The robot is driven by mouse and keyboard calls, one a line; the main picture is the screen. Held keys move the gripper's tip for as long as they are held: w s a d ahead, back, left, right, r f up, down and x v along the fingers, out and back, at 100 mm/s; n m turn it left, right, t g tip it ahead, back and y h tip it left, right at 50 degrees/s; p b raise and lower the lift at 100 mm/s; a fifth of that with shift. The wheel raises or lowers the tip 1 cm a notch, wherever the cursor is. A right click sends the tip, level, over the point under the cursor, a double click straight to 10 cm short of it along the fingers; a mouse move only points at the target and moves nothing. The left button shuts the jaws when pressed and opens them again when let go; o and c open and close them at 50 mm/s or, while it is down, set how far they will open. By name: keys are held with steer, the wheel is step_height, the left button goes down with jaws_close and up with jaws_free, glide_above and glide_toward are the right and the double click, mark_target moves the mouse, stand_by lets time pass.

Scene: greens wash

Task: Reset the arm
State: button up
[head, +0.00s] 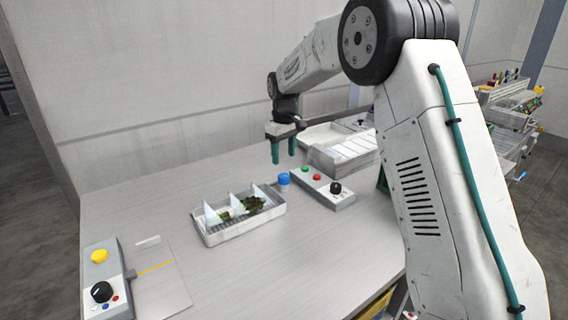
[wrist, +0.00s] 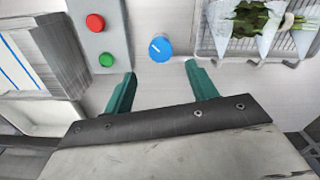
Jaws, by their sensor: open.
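My gripper (head: 284,152) has teal fingers, open and empty, pointing down above the table (head: 160,215). In the wrist view my gripper (wrist: 160,88) shows its two fingers spread apart with a blue knob (wrist: 160,48) visible beyond the gap between them. In the head view the blue knob (head: 284,179) stands just below the fingers, with a gap between. My arm comes in from the right and hides part of the table there.
A grey tray (head: 213,238) with clear dividers and leafy greens (head: 250,205) sits mid-table. A control box (head: 325,187) with red and green buttons lies right of the knob, before a pale basin (head: 320,155). Another box (head: 107,275) with a yellow button is at front left.

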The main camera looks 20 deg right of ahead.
steer(key=shift+r, duration=0.3)
steer(key=shift+s+f+m, duration=0.15)
steer(key=shift+s+m, duration=0.05)
steer(key=shift+m, duration=0.1)
steer(key=s+d+r+m, duration=0.1)
steer(key=s+r, duration=0.2)
steer(key=s, duration=1.3)
steer(key=s+d+r+m+t, duration=0.1)
steer(key=s+r+m, duration=0.1)
steer(key=s, duration=1.4)
steer(key=s+d+r+m, duration=0.1)
steer(key=s+r, duration=0.3)
steer(key=s, duration=1.2)
steer(key=shift+s+d+m, duration=0.15)
steer(key=shift+s+m, duration=0.1)
steer(key=shift+m, duration=0.45)
